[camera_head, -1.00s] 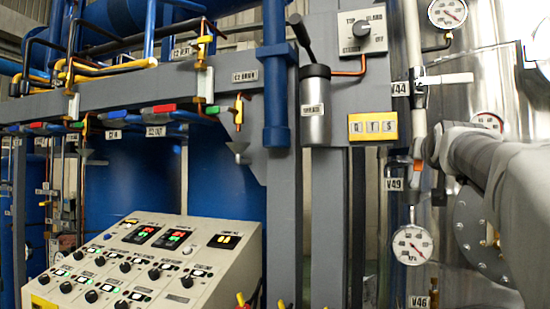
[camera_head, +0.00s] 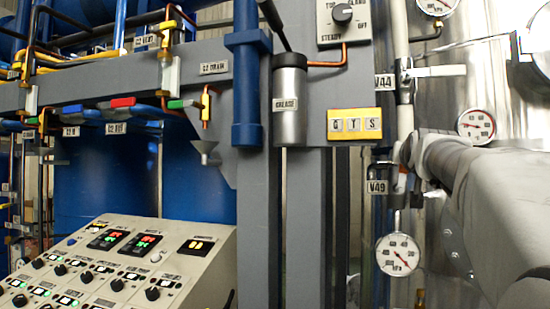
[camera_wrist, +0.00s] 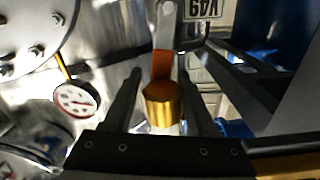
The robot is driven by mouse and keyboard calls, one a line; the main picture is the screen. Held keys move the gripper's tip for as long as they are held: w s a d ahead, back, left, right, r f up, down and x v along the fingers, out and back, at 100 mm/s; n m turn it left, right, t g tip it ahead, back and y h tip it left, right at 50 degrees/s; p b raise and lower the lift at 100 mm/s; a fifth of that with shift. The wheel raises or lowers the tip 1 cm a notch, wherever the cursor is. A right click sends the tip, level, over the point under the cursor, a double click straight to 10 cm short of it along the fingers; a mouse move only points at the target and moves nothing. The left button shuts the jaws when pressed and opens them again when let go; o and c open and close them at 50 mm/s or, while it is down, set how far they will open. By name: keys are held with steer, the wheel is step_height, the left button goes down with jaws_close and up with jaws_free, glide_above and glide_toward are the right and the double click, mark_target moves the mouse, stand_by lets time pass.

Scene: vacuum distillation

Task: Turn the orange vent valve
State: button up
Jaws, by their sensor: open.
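The valve with the orange handle (camera_wrist: 163,64) is in the wrist view, below an upside-down V49 label (camera_wrist: 203,8). A silver lever part (camera_wrist: 166,25) runs up from the orange piece, and a brass cylinder (camera_wrist: 162,104) sits at its near end. My gripper (camera_wrist: 160,88) is open, with one dark finger on each side of the orange and brass parts. Gaps show on both sides; I see no clear contact. In the head view the orange handle (camera_head: 402,179) shows small by the V49 label (camera_head: 377,187), partly hidden by my arm, and my fingertips cannot be made out.
A pressure gauge (camera_head: 397,255) hangs below the valve, and another gauge (camera_head: 477,125) is to the right. The V44 valve's white lever (camera_head: 440,71) is above my arm. A grey post (camera_head: 305,220) and a control panel (camera_head: 120,262) stand to the left.

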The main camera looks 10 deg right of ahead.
steer(key=shift+w+d, duration=0.15)
steer(key=shift+w, duration=0.1)
jaws_close()
stand_by(1.4)
